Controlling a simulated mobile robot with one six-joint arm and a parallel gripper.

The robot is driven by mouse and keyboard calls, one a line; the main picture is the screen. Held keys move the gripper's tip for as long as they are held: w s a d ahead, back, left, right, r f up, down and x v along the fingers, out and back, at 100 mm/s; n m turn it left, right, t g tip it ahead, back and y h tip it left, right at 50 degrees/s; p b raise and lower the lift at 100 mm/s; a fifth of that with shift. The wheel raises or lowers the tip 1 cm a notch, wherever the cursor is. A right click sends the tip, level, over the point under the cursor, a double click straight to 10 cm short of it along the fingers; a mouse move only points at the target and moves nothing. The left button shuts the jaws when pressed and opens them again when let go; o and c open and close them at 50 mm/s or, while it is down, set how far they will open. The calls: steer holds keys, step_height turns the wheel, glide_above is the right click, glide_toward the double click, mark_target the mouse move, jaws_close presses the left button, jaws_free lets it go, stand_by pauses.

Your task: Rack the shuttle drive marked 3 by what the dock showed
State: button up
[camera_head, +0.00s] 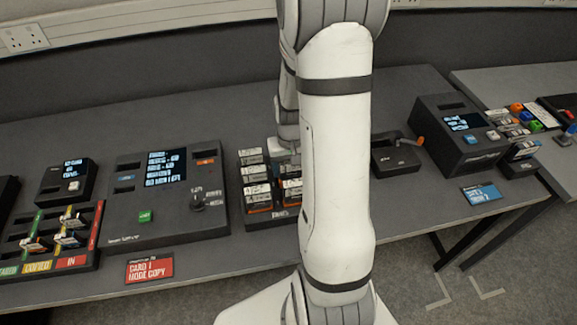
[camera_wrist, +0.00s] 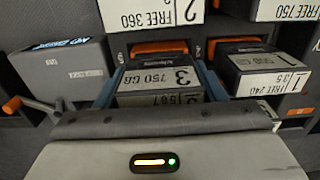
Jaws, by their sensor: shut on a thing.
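The drive marked 3 (camera_wrist: 158,78) has a dark case and a white label reading 750 GB. In the wrist view it sits between the blue-grey fingers of my gripper (camera_wrist: 160,88), which is shut on it. In the head view my gripper (camera_head: 284,152) is at the back of the drive rack (camera_head: 272,222), partly hidden by my arm. An orange strip shows just behind the held drive in the wrist view. I cannot tell whether the drive is seated in a bay or held clear. The drive marked 2 (camera_wrist: 150,14) and the drive marked 1 (camera_wrist: 268,72) are close by.
A dark box with an orange lever (camera_head: 396,155) stands right of the rack. A console with a lit screen (camera_head: 165,180) stands left of it, and another screened unit (camera_head: 462,130) stands farther right. Their small text is unclear. Bare tabletop lies behind the left console.

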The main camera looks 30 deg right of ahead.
steer(key=shift+f+b, duration=0.6)
steer(key=shift+f, duration=0.1)
stand_by(0.4)
stand_by(0.3)
steer(key=o, duration=1.6)
steer(key=shift+s, duration=0.1)
steer(key=shift+r, duration=0.15)
steer(key=shift+r+p, duration=2.7)
steer(key=shift+r, duration=1)
